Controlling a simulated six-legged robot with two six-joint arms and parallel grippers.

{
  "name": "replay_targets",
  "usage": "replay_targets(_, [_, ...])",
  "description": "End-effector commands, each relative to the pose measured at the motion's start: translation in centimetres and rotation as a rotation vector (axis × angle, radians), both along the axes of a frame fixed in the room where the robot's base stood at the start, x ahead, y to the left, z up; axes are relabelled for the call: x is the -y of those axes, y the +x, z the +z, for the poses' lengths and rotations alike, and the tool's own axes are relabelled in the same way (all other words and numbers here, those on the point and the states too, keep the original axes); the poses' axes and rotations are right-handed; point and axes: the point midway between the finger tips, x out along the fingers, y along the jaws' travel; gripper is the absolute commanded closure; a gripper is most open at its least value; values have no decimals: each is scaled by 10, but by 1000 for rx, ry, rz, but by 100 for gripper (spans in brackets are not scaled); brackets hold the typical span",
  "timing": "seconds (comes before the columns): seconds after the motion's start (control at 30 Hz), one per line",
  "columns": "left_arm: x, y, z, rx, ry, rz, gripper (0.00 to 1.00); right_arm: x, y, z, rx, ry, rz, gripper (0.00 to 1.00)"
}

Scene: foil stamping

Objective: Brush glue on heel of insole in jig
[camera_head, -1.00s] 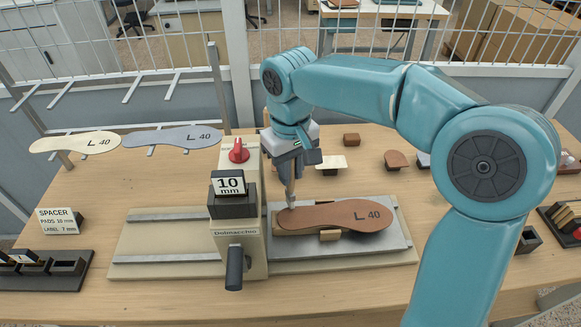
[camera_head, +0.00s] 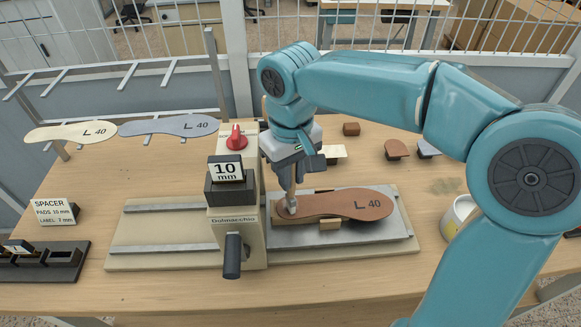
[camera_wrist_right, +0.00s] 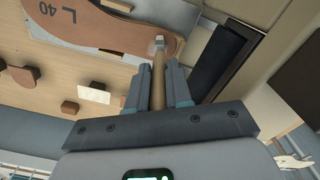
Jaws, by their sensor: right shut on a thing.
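The brown insole (camera_head: 335,204), marked L 40, lies flat on the metal plate of the jig (camera_head: 398,232), heel end to the left. It also shows in the wrist view (camera_wrist_right: 100,30). My right gripper (camera_head: 291,176) is over the heel, shut on the wooden handle of a brush (camera_wrist_right: 158,80). The brush tip is at the heel, seemingly touching it. A greyish patch shows around the tip; I cannot tell how much of it is glue and how much is bristle. My left gripper is not in view.
The press column with its 10 mm block (camera_head: 230,172) and crank (camera_head: 233,258) stands just left of the heel. A white pot (camera_head: 460,214) stands at the right, partly behind my arm. Grey and cream insoles (camera_head: 170,129) lie on the rack at left.

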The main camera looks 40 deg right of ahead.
Motion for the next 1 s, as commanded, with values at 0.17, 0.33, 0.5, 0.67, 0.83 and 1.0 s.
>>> replay_targets(0.17, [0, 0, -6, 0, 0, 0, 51, -9, -15, -2, 1, 0, 3, 100])
replay_targets(0.33, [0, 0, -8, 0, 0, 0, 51, -13, -23, -1, 1, 0, 1, 100])
replay_targets(0.5, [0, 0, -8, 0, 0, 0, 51, -5, -27, -2, 0, 0, -2, 100])
replay_targets(0.67, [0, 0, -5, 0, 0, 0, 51, -2, -24, -1, -2, -1, 0, 100])
replay_targets(0.83, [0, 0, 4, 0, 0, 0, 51, 6, -11, 2, -2, 0, -1, 100])
replay_targets(1.0, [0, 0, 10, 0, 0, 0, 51, 12, 0, 1, -1, 0, 0, 100])
